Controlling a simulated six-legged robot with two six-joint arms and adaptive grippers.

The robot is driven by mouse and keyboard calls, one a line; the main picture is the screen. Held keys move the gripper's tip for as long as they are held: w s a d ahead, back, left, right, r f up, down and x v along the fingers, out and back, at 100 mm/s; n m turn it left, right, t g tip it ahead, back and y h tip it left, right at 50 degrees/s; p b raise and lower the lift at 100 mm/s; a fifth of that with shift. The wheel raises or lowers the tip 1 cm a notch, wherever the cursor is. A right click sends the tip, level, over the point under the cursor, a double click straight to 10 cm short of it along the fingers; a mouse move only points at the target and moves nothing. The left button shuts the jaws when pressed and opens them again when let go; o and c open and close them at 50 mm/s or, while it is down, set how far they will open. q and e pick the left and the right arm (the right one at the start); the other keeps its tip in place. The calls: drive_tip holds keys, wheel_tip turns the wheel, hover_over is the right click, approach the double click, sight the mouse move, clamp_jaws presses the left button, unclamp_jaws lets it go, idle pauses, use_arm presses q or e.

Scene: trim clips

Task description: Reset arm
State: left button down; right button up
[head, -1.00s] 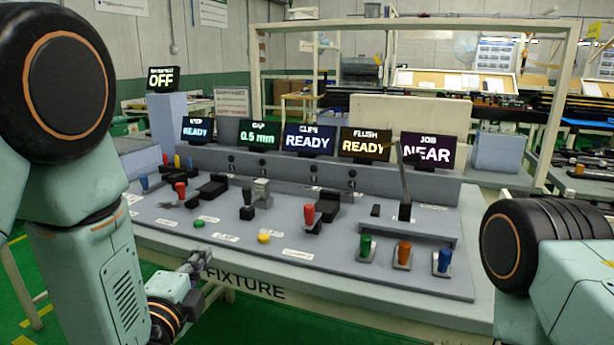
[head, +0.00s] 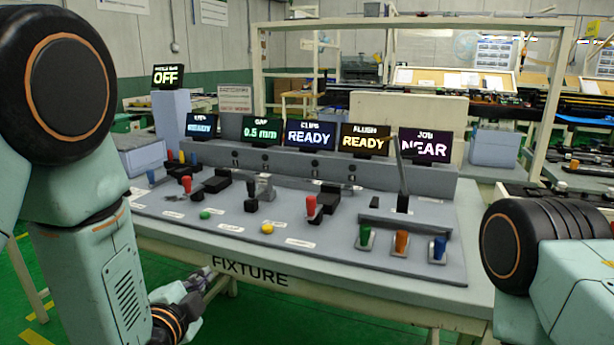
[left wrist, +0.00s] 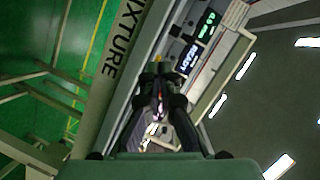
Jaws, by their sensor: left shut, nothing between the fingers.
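My left gripper (head: 200,283) is low in front of the fixture table (head: 330,292), beside its front edge and below the panel. It also shows in the left wrist view (left wrist: 158,72), where its dark fingers are together with nothing between them. My left arm (head: 85,240) hangs down at the left of the head view. My right arm (head: 550,262) shows only at the right edge, and its gripper is out of the picture. The grey control panel (head: 330,240) on the table holds red, green, orange and blue handles, and nothing touches them.
A separate OFF screen (head: 168,76) is at the back left. Green floor (head: 350,330) lies clear in front of the table.

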use_arm(q)
drive_tip(key=s+a+f+n+g, duration=0.2)
drive_tip(key=s+f+n+g, duration=0.7)
drive_tip(key=s+f, duration=0.7)
drive_tip(key=s+f+n+g, duration=0.1)
drive_tip(key=s+f+g, duration=0.1)
drive_tip(key=s+f, duration=0.2)
drive_tip(key=s+a+f+n+g, duration=0.1)
drive_tip(key=s+f, duration=0.3)
drive_tip(key=s, duration=0.6)
drive_tip(key=s+f+n+g+y, duration=0.1)
drive_tip(key=s+f+n+g, duration=0.2)
drive_tip(key=s, duration=0.4)
drive_tip(key=shift+a+f+g, duration=0.2)
drive_tip(key=shift+f+g, duration=0.1)
drive_tip(key=shift+f, duration=0.1)
